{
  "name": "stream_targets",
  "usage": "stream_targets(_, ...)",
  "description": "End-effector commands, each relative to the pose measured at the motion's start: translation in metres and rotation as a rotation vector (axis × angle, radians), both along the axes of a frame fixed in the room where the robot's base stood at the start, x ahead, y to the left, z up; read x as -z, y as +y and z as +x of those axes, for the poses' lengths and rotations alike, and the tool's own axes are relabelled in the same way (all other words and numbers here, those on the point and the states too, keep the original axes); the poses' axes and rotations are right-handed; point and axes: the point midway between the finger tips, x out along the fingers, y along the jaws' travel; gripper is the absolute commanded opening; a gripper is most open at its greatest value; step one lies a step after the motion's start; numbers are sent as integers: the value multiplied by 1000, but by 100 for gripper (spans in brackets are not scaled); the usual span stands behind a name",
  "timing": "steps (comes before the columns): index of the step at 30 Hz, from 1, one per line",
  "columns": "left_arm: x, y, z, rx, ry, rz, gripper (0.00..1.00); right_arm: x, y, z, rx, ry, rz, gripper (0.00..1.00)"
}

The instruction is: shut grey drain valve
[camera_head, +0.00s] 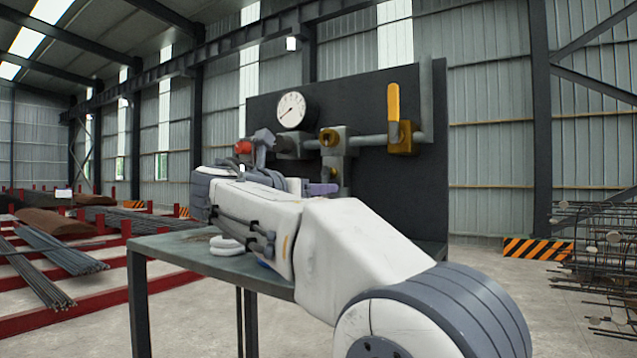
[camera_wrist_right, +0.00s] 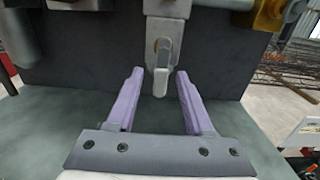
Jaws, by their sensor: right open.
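The grey drain valve's lever (camera_wrist_right: 162,72) hangs straight down from a light grey fitting (camera_wrist_right: 167,28) in the right wrist view. My right gripper (camera_wrist_right: 160,77) is open, with its two purple fingers on either side of the lever's lower end. A gap shows between the lever and each finger. In the head view a purple finger (camera_head: 322,188) shows past my right arm, below the pipework, and the arm hides most of the area around the drain valve. My left gripper is not in view.
A dark panel (camera_head: 405,185) stands on the grey table (camera_head: 165,250), carrying a gauge (camera_head: 292,109), a pipe (camera_head: 368,141) and a yellow-handled valve (camera_head: 394,103). Rebar bundles (camera_head: 60,250) lie at left. A rebar cage (camera_head: 600,245) stands at right.

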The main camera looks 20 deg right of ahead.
Motion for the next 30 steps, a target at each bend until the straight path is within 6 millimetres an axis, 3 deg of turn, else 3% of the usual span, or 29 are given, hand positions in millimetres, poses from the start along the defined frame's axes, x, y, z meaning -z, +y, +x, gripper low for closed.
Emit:
stream_targets(12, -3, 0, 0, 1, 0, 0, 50, 1, -9, 6, 1, 1, 1, 52)
stream_targets(16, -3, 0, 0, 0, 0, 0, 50, 1, -9, 6, 2, 0, 1, 3)
stream_targets(17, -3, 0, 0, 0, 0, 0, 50, 1, -9, 6, 1, 1, 1, 0)
stream_targets(30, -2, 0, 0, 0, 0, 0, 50, 0, -8, 7, 1, -50, 39, 0)
